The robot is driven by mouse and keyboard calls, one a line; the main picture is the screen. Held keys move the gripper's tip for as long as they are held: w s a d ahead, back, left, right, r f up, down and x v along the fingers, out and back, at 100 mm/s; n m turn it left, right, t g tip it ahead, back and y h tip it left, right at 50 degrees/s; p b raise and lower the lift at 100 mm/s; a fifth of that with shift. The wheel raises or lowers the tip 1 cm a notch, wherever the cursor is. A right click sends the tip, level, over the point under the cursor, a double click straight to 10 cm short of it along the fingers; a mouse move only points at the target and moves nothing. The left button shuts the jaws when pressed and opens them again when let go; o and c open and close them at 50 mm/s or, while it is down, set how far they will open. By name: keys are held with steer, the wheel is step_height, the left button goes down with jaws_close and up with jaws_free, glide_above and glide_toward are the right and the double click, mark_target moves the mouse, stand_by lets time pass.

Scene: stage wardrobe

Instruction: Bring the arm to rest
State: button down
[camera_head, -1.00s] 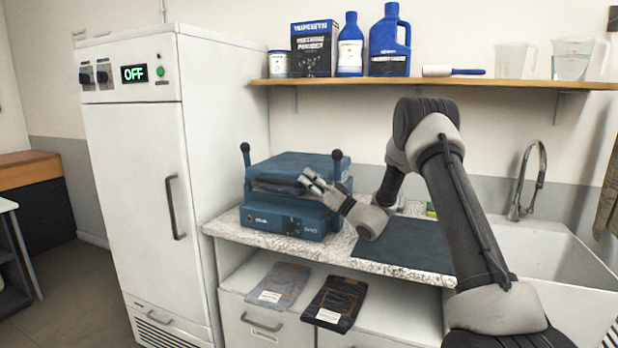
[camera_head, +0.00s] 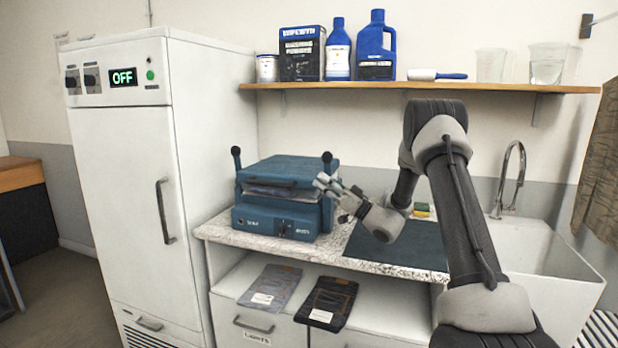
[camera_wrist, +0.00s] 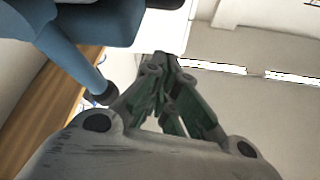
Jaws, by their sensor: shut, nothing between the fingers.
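My gripper (camera_head: 333,190) is shut and empty, at the end of my bent arm above the counter. It is beside the right end of a blue press-like machine (camera_head: 268,222), near one of its black-knobbed levers. I cannot tell whether it is clear of the machine by much. In the wrist view my gripper (camera_wrist: 165,65) has its fingertips together, with a blue part and a dark knob to the left. A dark mat (camera_head: 395,245) lies on the counter under my forearm.
A white cabinet (camera_head: 130,190) reading OFF stands left. A wooden shelf (camera_head: 440,88) with bottles and jugs runs above. A sink (camera_head: 545,245) with a tap is at right. Two folded garments, one grey (camera_head: 272,287) and one dark (camera_head: 327,302), lie below the counter.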

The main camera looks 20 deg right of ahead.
steer(key=s+a+f+m+g+h, duration=0.1)
steer(key=s+f+m+g, duration=0.2)
steer(key=f+m, duration=0.15)
steer(key=s+a+f+m+g, duration=0.1)
steer(key=s+f+m+g, duration=0.25)
steer(key=f, duration=0.25)
steer(key=s+a+f+m+g+h, duration=0.15)
steer(key=s+g, duration=0.25)
steer(key=s, duration=0.4)
steer(key=s+a+f+m+g+h, duration=0.15)
steer(key=s+g, duration=0.25)
steer(key=s, duration=0.5)
steer(key=s+d+r+g+h, duration=0.1)
steer(key=s+d+r+h, duration=0.3)
steer(key=s, duration=0.4)
steer(key=s+d+r+g+h, duration=0.2)
steer(key=s+d+h, duration=0.35)
steer(key=s, duration=0.25)
steer(key=s+r+n+t+h, duration=0.3)
steer(key=s+r+t, duration=0.3)
steer(key=r, duration=0.3)
steer(key=shift+d+r+n+h, duration=0.2)
steer(key=shift+r+n+h, duration=0.15)
steer(key=shift+n, duration=0.45)
steer(key=shift+s, duration=0.1)
